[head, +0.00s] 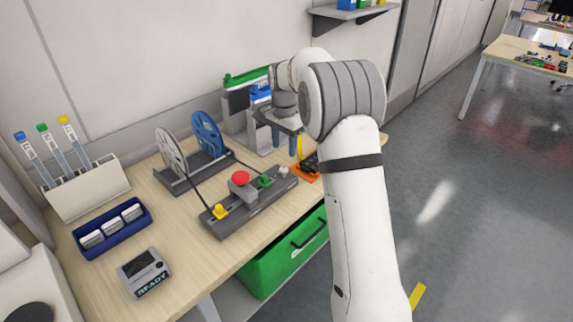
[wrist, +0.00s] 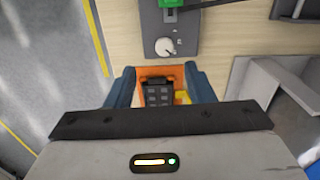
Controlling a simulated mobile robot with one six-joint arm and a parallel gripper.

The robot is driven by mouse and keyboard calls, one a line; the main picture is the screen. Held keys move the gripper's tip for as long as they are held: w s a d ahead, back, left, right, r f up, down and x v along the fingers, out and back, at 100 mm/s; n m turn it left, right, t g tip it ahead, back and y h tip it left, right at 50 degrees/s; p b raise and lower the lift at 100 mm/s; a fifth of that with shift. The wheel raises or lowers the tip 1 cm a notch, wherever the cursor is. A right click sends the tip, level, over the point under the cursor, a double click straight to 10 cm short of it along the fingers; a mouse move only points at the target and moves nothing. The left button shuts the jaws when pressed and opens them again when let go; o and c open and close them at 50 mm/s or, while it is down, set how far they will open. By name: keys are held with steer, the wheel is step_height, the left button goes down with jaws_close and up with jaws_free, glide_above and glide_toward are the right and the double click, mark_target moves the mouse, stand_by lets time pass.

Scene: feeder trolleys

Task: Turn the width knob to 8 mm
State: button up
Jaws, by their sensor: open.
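The white width knob (wrist: 165,46) sits on the grey feeder base (wrist: 185,40) in the wrist view. Small marks surround it, too small to read, so I cannot tell its setting. In the head view the knob (head: 283,170) is at the right end of the long grey base (head: 240,212). My gripper (head: 284,141) points down beyond the knob in the head view. In the wrist view my gripper (wrist: 160,86) is open, its two blue fingers apart, on either side of an orange-framed item with a black keypad-like part (wrist: 158,92). The knob lies outside the fingers.
A red button (head: 241,178), a yellow part (head: 220,211) and a green part (head: 265,181) stand on the base. Two reels (head: 208,134) stand behind it. A READY display box (head: 143,271) and a blue tray (head: 112,228) are at left. A green crate (head: 285,255) is below.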

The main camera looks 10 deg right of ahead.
mark_target(283, 169)
steer(key=shift+w+f, duration=0.55)
steer(key=shift+f, duration=0.25)
step_height(283, 169, down, 7)
steer(key=shift+f+p, duration=0.15)
steer(key=shift+p, duration=0.3)
steer(key=shift+c, duration=0.5)
